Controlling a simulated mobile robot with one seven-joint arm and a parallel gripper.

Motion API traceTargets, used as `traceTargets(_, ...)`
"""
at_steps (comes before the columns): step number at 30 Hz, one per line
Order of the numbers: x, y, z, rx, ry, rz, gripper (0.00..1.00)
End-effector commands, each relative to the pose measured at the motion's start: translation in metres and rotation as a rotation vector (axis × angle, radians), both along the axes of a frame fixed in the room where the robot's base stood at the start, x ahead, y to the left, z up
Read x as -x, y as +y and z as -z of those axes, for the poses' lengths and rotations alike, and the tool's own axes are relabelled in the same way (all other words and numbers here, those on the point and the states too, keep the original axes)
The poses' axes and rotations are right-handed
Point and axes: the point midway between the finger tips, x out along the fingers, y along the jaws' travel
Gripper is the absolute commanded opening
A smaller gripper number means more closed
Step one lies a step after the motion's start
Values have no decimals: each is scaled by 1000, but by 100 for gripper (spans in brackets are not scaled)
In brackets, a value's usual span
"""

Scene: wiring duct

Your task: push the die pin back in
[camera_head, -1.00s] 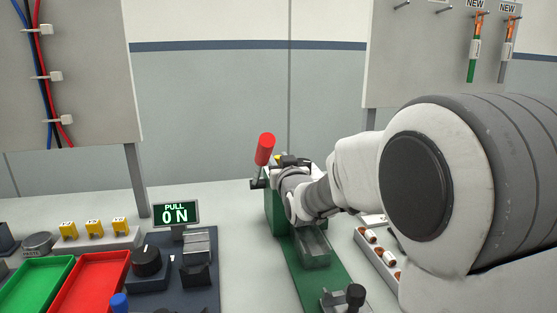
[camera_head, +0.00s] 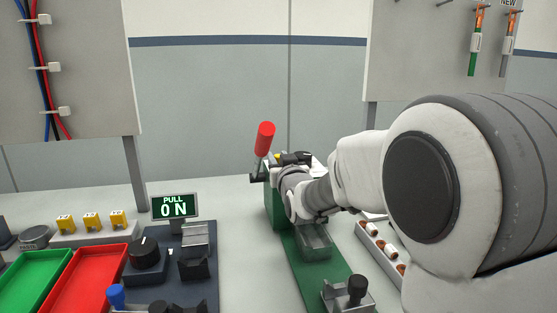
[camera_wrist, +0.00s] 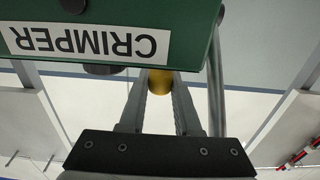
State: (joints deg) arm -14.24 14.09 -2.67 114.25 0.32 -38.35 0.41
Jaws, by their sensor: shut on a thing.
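The green crimper (camera_wrist: 105,18), with its name label upside down, fills the top left of the wrist view. The yellow knob of the die pin (camera_wrist: 160,81) sits at the crimper's lower edge, between my fingertips. My gripper (camera_wrist: 160,90) is shut on this knob. The pin's shaft is hidden, so I cannot tell how deep it sits. In the head view the green crimper body (camera_head: 273,205) stands behind my wrist, which hides most of it. Its red lever handle (camera_head: 265,138) points up, leaning slightly right.
The green base (camera_head: 305,278) carries a clear guard and a black-knobbed clamp (camera_head: 357,288). A tray of small parts (camera_head: 378,245) lies at its right. At left are a sign (camera_head: 175,206) reading "PULL ON", a red tray (camera_head: 92,280) and a green tray (camera_head: 35,278).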

Motion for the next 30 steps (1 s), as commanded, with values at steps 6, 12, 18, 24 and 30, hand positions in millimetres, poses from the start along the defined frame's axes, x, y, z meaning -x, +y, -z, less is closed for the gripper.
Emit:
traceTargets(6,0,0,6,1,3,0,0)
traceTargets(12,0,0,9,2,8,0,39)
traceTargets(18,0,0,7,1,4,0,62)
traceTargets(24,0,0,6,0,2,0,62)
traceTargets(30,13,-3,5,0,2,0,62)
